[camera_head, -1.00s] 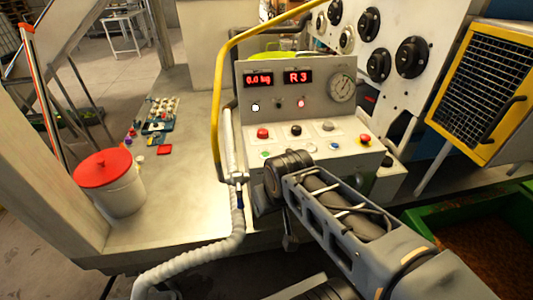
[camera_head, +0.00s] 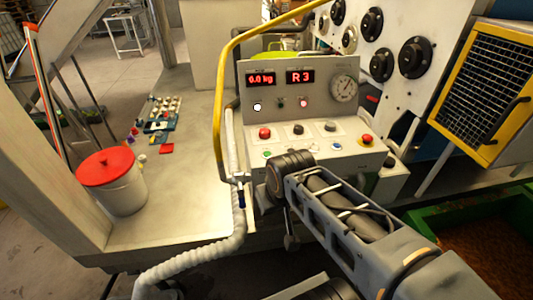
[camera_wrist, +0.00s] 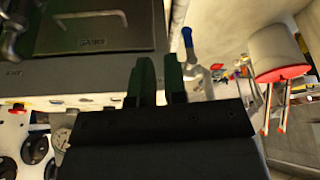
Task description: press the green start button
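The green start button (camera_head: 267,153) is a small green spot at the lower left of the grey control panel (camera_head: 300,104), in the head view. A red button (camera_head: 264,133) stands just above it, and a black knob (camera_head: 298,129) stands to its upper right. In the head view my arm's wrist is in front of the panel's lower edge, right of the green button; my fingers are not clearly visible there. In the wrist view my gripper (camera_wrist: 160,82) shows two dark fingers with a gap between them and nothing held. I cannot make out the green button there.
A yellow bent rail (camera_head: 218,110) and a ribbed pale hose (camera_head: 205,255) run left of the panel. A red mushroom button (camera_head: 366,139) sits at its right. A red-lidded white bucket (camera_head: 121,190) stands on the bench. A green bin (camera_head: 470,222) lies at right.

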